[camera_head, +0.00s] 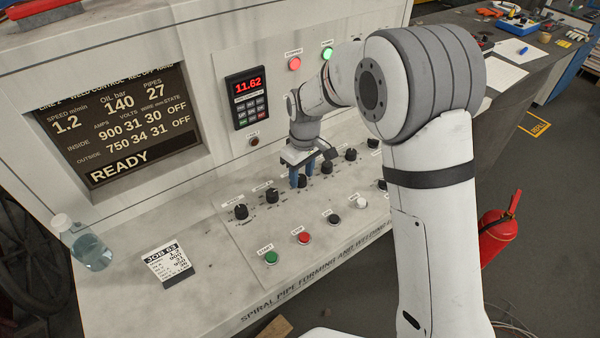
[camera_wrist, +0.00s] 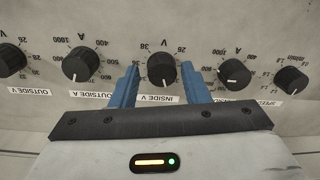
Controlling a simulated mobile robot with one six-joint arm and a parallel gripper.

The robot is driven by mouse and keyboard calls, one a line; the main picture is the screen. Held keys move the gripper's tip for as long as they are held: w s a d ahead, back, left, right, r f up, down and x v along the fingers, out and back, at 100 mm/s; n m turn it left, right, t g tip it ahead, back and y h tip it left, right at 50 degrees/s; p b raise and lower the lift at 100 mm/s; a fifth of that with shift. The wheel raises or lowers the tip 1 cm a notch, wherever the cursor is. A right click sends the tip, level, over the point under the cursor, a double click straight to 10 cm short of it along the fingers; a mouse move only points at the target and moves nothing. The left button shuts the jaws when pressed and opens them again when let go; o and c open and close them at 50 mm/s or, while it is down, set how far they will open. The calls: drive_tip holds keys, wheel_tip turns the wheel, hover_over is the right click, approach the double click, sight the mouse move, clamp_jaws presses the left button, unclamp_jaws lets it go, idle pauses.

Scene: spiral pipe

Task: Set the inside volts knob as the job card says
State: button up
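The inside volts knob (camera_wrist: 162,68) is black and round, labelled INSIDE V in the wrist view. Its white mark points toward the bottom of that view. My gripper (camera_wrist: 161,78) has its two blue fingers on either side of the knob, with a gap showing on each side. In the head view my gripper (camera_head: 301,180) reaches down to the knob row and partly hides this knob. The job card (camera_head: 168,265), headed JOB 53, lies at the left; its small figures are hard to read. The screen (camera_head: 120,125) shows INSIDE 900, 31, 30, OFF and READY.
In the wrist view the inside A knob (camera_wrist: 234,73) and outside A knob (camera_wrist: 82,65) flank the fingers. Green (camera_head: 271,258) and red (camera_head: 303,237) buttons sit in front. A keypad (camera_head: 247,97) reads 11.62. A bottle (camera_head: 85,245) stands far left.

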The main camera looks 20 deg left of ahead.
sight(303, 176)
drive_tip(key=shift+o, duration=0.8)
wheel_tip(303, 176, up, 8)
drive_tip(key=shift+w+d+f, duration=0.1)
drive_tip(key=shift+f, duration=0.05)
drive_tip(key=s+d+r+m+t, duration=0.1)
drive_tip(key=s+d+r+m, duration=0.25)
drive_tip(key=d, duration=0.55)
drive_tip(key=s+d+r+m, duration=0.3)
drive_tip(key=d+r, duration=0.1)
drive_tip(key=d, duration=0.5)
drive_tip(key=s+d+m+t, duration=0.2)
drive_tip(key=s+d+m, duration=0.3)
drive_tip(key=s+d, duration=0.7)
drive_tip(key=shift+s+f+m, duration=0.3)
drive_tip(key=shift+s+m, duration=0.05)
drive_tip(key=shift+s, duration=0.6)
